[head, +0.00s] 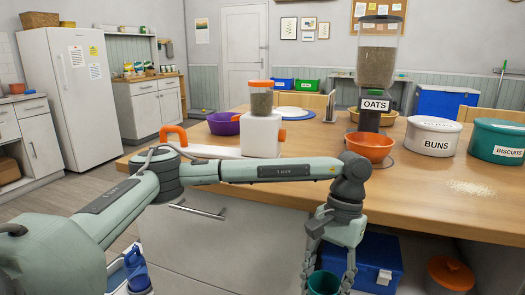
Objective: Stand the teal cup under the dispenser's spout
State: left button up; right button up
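The teal cup (324,284) is at the bottom edge of the head view, in front of the table and below its top; its lower part is cut off. My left gripper (328,272) points down with its fingers on both sides of the cup and appears shut on it. A tall dark dispenser (377,56) with a clear hopper and an OATS label stands on the table, with an orange bowl (370,147) at its foot. A smaller white dispenser (262,134) with a hopper and an orange side part stands left of it. My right gripper is not in view.
A blue box (375,262) is under the table. The tabletop's front right is mostly clear.

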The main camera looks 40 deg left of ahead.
aim_at(228, 151)
jog(key=k+j, duration=0.15)
jog(key=j, duration=0.2)
jog(key=k+j, duration=0.15)
jog(key=j, duration=0.25)
jog(key=k+j, duration=0.15)
jog(key=j, duration=0.2)
jog(key=k+j, duration=0.15)
jog(key=j, duration=0.2)
